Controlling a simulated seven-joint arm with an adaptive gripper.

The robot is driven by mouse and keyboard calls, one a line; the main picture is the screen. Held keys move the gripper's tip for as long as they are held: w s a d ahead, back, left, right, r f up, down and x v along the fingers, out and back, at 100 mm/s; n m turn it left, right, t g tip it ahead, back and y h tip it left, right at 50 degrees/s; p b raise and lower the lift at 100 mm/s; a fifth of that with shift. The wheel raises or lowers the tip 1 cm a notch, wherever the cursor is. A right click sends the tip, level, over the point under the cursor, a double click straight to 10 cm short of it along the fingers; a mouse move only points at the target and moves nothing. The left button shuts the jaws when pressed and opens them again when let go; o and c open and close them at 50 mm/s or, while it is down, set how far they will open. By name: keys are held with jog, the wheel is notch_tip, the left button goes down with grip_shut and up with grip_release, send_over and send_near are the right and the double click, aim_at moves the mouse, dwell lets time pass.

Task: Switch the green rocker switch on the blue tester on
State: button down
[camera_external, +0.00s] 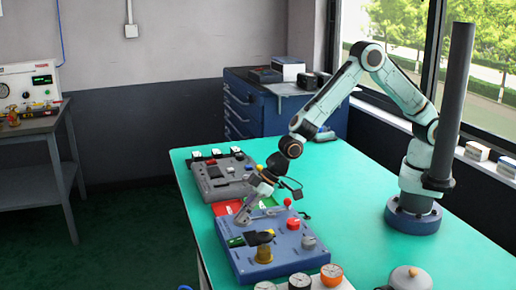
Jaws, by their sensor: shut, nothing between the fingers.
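The blue tester (285,268) lies on the green tabletop near its front left edge. A small green part, which looks like the green rocker switch (236,242), sits at the left of its top; which way it is tipped is too small to tell. A black lever on a brass-coloured base (263,250) stands beside it, with a red knob (293,224) and a grey knob (308,242) to the right. My gripper (242,218) is shut and empty, pointing down at the tester's far left part, a little behind the green part. Whether it touches the tester is unclear.
A grey device (218,178) and a red tray (226,208) lie behind the tester. Several round gauges (331,274) and a grey lidded pot (409,279) stand at the front. A dark post (455,100) rises by my base. The table's right middle is clear.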

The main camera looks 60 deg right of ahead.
aim_at(239, 239)
notch_tip(239, 239, down, 4)
jog(key=shift+s+d+f, duration=0.1)
jog(key=shift+f, duration=0.05)
jog(key=shift+f, duration=0.1)
jog(key=shift+s+d+f, duration=0.15)
jog(key=shift+f, duration=0.25)
jog(key=shift+r, duration=0.15)
jog(key=shift+r, duration=0.75)
